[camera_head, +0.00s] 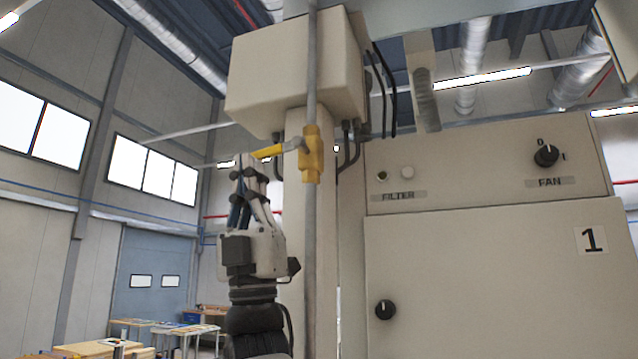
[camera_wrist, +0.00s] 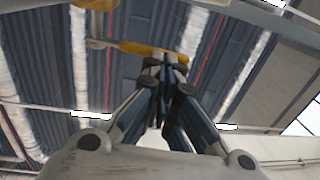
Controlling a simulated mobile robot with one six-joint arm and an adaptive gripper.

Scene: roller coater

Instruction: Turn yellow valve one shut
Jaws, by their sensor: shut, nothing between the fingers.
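The yellow valve (camera_head: 312,158) sits on a thin vertical grey pipe. Its yellow handle (camera_head: 266,152) points left, roughly across the pipe and tilted slightly down toward its free end. My gripper (camera_head: 240,174) points up just below and left of the handle's free end. It is shut and empty. In the wrist view the handle (camera_wrist: 148,48) runs across the top, with my closed fingertips (camera_wrist: 166,62) just under its right end. The valve body (camera_wrist: 97,4) is cut off at the top edge there. I cannot tell whether fingers and handle touch.
A beige box (camera_head: 290,75) with cables hangs above the valve. A beige machine cabinet (camera_head: 490,275) marked 1 fills the right, with a FAN knob (camera_head: 546,156) and FILTER lamps. The space left of my gripper is open; tables (camera_head: 160,328) stand far behind.

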